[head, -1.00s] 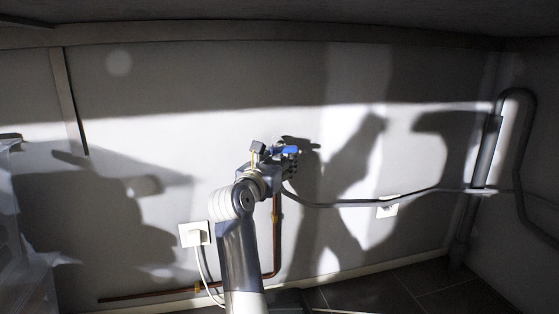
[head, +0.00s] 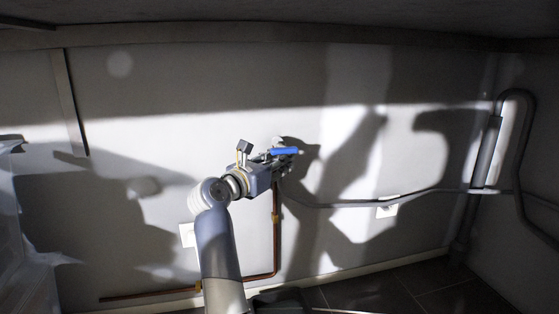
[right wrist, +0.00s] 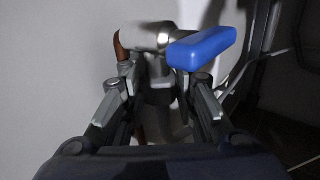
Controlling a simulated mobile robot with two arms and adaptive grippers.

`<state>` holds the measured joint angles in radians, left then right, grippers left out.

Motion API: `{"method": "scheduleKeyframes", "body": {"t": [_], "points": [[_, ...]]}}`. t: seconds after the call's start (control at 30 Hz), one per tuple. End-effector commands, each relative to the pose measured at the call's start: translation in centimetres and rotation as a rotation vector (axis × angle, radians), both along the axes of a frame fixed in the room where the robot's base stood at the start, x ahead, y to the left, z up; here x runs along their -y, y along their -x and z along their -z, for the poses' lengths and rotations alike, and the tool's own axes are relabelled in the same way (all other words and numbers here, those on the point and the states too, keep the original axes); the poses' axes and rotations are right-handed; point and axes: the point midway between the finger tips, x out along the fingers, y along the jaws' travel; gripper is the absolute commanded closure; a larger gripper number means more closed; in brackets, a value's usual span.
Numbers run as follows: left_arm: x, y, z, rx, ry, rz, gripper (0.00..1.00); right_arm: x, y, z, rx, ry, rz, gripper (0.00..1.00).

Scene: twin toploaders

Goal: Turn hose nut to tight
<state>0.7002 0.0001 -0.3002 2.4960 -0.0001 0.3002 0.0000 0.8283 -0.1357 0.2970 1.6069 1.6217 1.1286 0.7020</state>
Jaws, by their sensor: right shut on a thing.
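The valve has a blue lever (head: 285,151) and is mounted on the wall; the lever also shows in the right wrist view (right wrist: 203,48), beside a silvery valve body (right wrist: 150,36). My right gripper (head: 277,164) is at the valve, just below the lever. In the right wrist view its fingers (right wrist: 158,92) are closed on the grey hose nut (right wrist: 157,95) under the valve body. The nut is blurred and partly hidden by the fingers, and in the head view the gripper hides it. The left gripper is not in view.
A grey hose (head: 340,205) runs right from the valve along the wall to a dark drain pipe (head: 487,150). A copper pipe (head: 276,245) drops below the valve. White wall sockets (head: 187,235) and (head: 387,207) sit low. Clear plastic (head: 20,230) stands at the left edge.

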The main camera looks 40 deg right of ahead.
Motion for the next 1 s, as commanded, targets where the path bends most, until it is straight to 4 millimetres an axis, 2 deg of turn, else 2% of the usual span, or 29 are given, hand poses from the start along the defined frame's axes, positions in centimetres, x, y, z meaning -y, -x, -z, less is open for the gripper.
{"method": "scheduleKeyframes", "body": {"t": [0.47, 0.5, 0.57, 1.0], "points": [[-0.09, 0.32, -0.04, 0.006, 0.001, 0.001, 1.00, -0.08, 0.02, 0.12, 0.001, 0.000, 0.046, 0.97], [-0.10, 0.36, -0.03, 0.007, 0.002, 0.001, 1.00, -0.08, 0.02, 0.12, 0.001, 0.001, 0.046, 0.67], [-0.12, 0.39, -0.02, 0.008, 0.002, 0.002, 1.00, -0.08, 0.02, 0.12, 0.001, 0.001, 0.046, 0.53], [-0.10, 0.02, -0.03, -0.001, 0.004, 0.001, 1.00, -0.04, 0.03, 0.06, 0.000, 0.002, 0.035, 0.52]]}}
